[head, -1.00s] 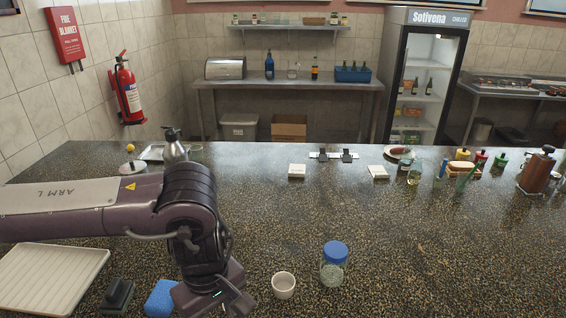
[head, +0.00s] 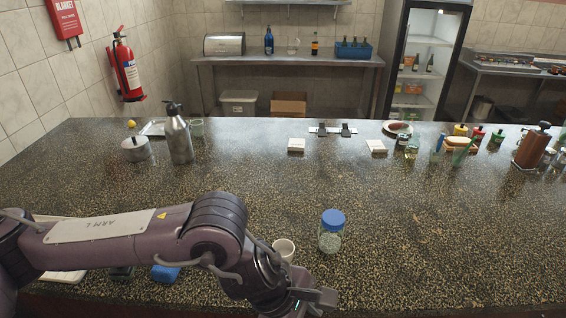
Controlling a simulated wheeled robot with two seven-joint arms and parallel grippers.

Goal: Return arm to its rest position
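My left arm reaches in from the left, low over the near part of the speckled counter (head: 400,215). My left gripper (head: 316,303) is at the bottom of the head view, near the counter's front edge. Its fingers are small and partly cut off, so I cannot tell whether it is open or shut. I see nothing held in it. It is just in front of a small white cup (head: 284,248), which the arm partly hides. A blue-lidded jar (head: 331,234) stands upright to the cup's right. My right gripper is out of view.
My arm partly covers a cream tray (head: 62,276) and a blue sponge (head: 165,273). A steel pump bottle (head: 179,138) and a lidded pot (head: 134,150) stand at the back left. Bottles and a brown dispenser (head: 532,147) stand at the back right. The counter's right front is clear.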

